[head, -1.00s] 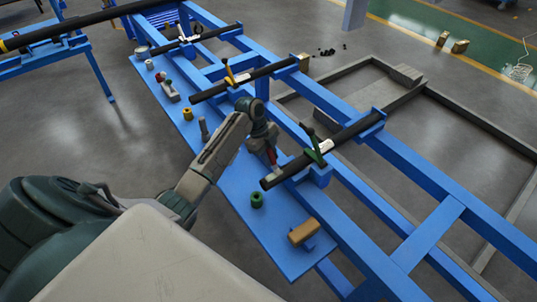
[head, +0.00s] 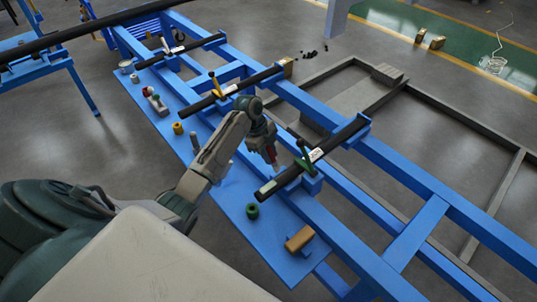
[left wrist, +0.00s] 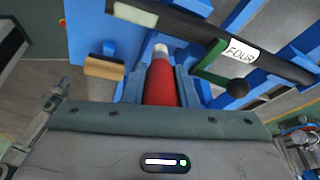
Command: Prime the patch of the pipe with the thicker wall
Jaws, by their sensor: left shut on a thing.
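My left gripper (left wrist: 160,85) is shut on a red primer applicator (left wrist: 162,86) with a pale tip, in the left wrist view. In the head view the gripper (head: 271,157) hangs by the nearest black pipe (head: 333,141). This pipe is labelled FOUR and held by a green clamp (left wrist: 210,58). A pale patch (left wrist: 135,14) shows near its end; the applicator tip appears apart from it. A middle pipe (head: 256,82) with a yellow clamp and a far pipe (head: 199,43) lie on the same frame. Wall thickness cannot be told. My right gripper is not in view.
The blue frame (head: 420,222) carries a side shelf (head: 238,205) with a green ring (head: 252,211), a brown-topped block (head: 299,238), a yellow ring (head: 178,128) and small items. A long black pipe (head: 95,29) crosses at upper left. Clamps stand up from the pipes.

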